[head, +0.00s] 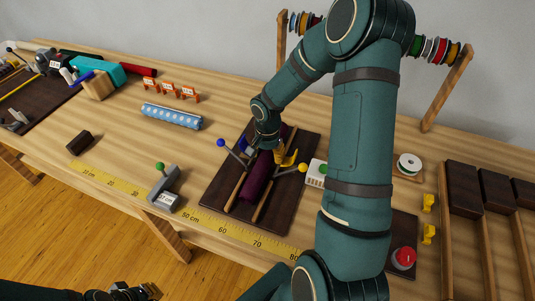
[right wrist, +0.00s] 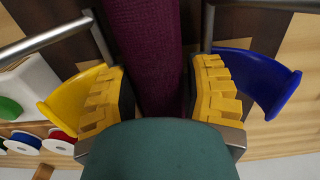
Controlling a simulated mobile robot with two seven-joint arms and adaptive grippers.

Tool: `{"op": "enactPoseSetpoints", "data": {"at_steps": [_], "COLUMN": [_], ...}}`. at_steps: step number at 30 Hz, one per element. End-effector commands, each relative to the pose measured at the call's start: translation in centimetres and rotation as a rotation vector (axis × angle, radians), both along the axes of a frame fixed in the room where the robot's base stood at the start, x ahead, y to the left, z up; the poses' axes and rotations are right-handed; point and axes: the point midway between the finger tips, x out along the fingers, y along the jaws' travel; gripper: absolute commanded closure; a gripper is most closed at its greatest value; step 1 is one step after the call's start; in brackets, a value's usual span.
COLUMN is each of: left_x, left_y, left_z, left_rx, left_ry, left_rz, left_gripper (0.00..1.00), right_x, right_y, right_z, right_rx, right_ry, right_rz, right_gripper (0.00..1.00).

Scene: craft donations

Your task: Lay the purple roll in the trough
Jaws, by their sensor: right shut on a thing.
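The purple roll (head: 255,182) is over the dark board (head: 218,192), lengthwise between the two pale wooden rails of the trough (head: 266,203). Whether it rests on the bottom or is slightly above cannot be told. My right gripper (head: 268,150) is at its far part, pointing down. In the right wrist view the yellow pads (right wrist: 160,95) are on either side of the purple roll (right wrist: 145,40), shut on it.
Levers with a blue knob (head: 220,142) and a yellow knob (head: 303,167) flank the trough. A blue patterned roll (head: 172,116) and a grey device with a green knob (head: 163,187) lie left. A red button (head: 403,257) is at right. My right arm hides part of the table.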

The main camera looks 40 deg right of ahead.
Motion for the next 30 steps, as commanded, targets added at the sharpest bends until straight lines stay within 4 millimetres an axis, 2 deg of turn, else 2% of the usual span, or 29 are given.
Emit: {"op": "enactPoseSetpoints", "data": {"at_steps": [3,4,6,22,26,30], "left_x": [0.0,0.0,0.0,0.0,0.0,0.0], "left_y": [0.0,0.0,0.0,0.0,0.0,0.0], "left_z": [0.0,0.0,0.0,0.3,1.3,2.9], "left_rx": [0.000,0.000,0.000,0.000,0.000,0.000], "left_ry": [0.000,0.000,0.000,0.000,0.000,0.000], "left_rz": [0.000,0.000,0.000,0.000,0.000,0.000], "left_gripper": [1.00,1.00,1.00,1.00,1.00,1.00], "right_x": [0.0,0.0,0.0,0.0,0.0,0.0], "right_y": [0.0,0.0,0.0,0.0,0.0,0.0], "right_z": [0.0,0.0,0.0,0.2,1.2,3.1], "right_rx": [0.000,0.000,0.000,0.000,0.000,-0.001], "right_ry": [0.000,0.000,0.000,0.000,0.000,-0.002], "right_rz": [0.000,0.000,0.000,0.000,-0.001,0.000], "right_gripper": [0.89,0.33,0.12,0.12,0.12,0.12]}}
